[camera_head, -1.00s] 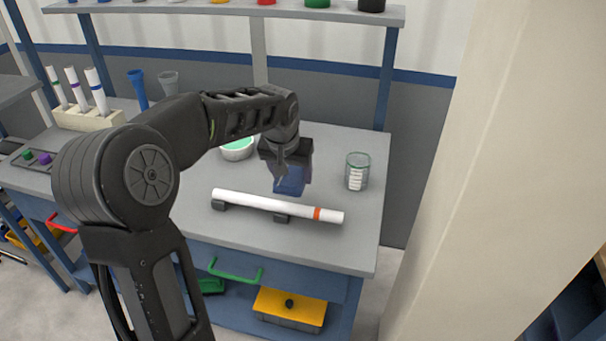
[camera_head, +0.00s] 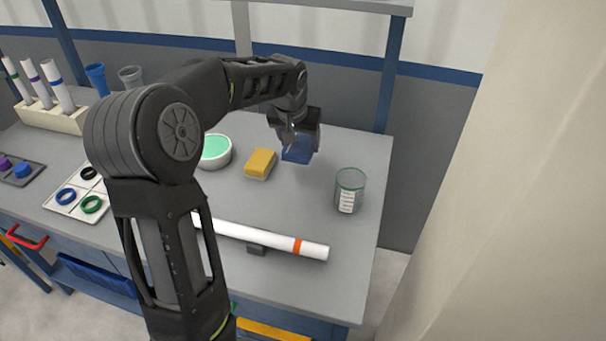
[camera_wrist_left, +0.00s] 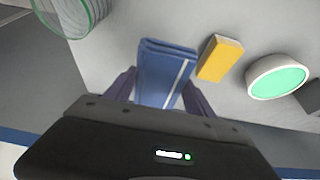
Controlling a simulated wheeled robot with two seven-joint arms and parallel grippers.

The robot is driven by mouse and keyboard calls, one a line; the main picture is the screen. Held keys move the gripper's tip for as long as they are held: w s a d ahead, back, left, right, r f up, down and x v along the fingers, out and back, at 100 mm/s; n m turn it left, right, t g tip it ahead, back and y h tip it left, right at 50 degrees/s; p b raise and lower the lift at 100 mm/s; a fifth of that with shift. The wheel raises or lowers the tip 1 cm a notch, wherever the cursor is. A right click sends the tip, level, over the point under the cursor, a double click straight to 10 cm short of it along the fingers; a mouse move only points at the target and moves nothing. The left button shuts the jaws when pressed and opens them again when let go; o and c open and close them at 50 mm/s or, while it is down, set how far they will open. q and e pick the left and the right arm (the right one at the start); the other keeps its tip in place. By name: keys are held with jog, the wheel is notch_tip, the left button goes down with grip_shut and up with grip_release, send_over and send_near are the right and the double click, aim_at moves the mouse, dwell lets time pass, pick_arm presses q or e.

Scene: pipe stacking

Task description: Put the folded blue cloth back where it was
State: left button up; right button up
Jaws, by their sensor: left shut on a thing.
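The folded blue cloth (camera_head: 297,151) is held in my left gripper (camera_head: 300,140) above the back part of the grey bench top. In the left wrist view, the cloth (camera_wrist_left: 165,75) has a pale stripe and sits between the two fingers of my left gripper (camera_wrist_left: 160,92), which is shut on it. A yellow sponge-like block (camera_head: 260,163) lies just left of the cloth in the head view; it also shows in the left wrist view (camera_wrist_left: 220,58). My right gripper is in neither view.
A round tub with green contents (camera_head: 215,152) is left of the yellow block. A clear beaker (camera_head: 349,190) stands at the right. A white pipe with an orange band (camera_head: 270,236) rests on supports in front. A shelf (camera_head: 340,5) hangs above the back edge.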

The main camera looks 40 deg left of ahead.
pick_arm(q)
send_over(302, 176)
jog(key=s, duration=0.2)
jog(key=shift+w+d+f, duration=0.15)
jog(key=shift+f, duration=1.45)
jog(key=shift+w+d+f, duration=0.1)
jog(key=shift+d+f, duration=0.05)
jog(key=shift+f, duration=1.4)
jog(key=shift+f+p, duration=0.35)
jog(key=shift+f, duration=1.55)
jog(key=shift+f, duration=0.25)
jog(key=o, duration=1.2)
jog(key=shift+r, duration=0.1)
jog(key=shift+r, duration=0.1)
